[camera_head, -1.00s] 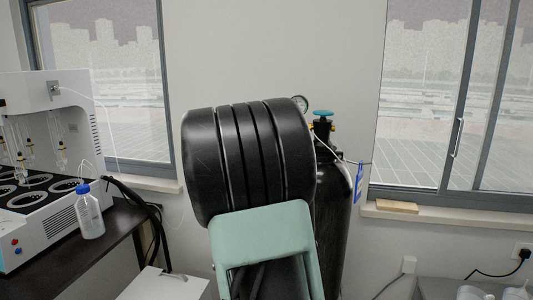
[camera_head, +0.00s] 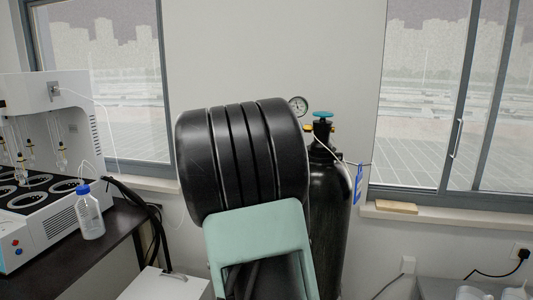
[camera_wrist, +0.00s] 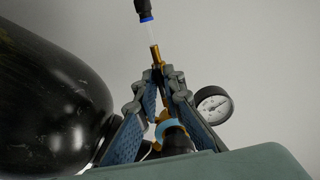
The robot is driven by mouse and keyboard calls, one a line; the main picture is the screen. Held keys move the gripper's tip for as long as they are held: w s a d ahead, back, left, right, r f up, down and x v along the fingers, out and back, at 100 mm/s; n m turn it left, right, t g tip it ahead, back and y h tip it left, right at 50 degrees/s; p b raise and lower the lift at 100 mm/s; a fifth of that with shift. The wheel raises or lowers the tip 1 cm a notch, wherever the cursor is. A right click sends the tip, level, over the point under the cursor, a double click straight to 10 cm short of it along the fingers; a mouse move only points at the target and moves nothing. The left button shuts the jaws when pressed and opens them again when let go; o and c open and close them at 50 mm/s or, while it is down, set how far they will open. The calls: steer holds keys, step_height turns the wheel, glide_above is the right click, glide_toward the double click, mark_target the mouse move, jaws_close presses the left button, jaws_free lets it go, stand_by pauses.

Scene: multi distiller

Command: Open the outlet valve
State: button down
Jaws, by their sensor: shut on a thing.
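The gas cylinder's outlet fitting shows in the wrist view, with a thin brass stem (camera_wrist: 155,55) on top and a light blue ring and dark part (camera_wrist: 177,143) lower down. I take this to be the outlet valve. My gripper (camera_wrist: 164,84) has its two fingers on either side of the fitting, tips close to the brass stem, and is shut on it. The exact contact is partly hidden by the finger pads. In the head view my gripper is hidden behind my arm. A teal handwheel (camera_head: 322,114) sits on top of the black cylinder (camera_head: 331,195).
A round pressure gauge (camera_wrist: 214,104) is close to my right finger; it also shows in the head view (camera_head: 298,106). The black cylinder body (camera_wrist: 50,110) fills the left of the wrist view. A black and blue tube fitting (camera_wrist: 144,10) hangs above. A bench with a distiller (camera_head: 40,215) stands left.

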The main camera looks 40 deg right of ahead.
steer(key=c, duration=2.1)
jaws_free()
steer(key=shift+a, duration=0.15)
steer(key=v, duration=1.1)
steer(key=shift+s+a, duration=0.3)
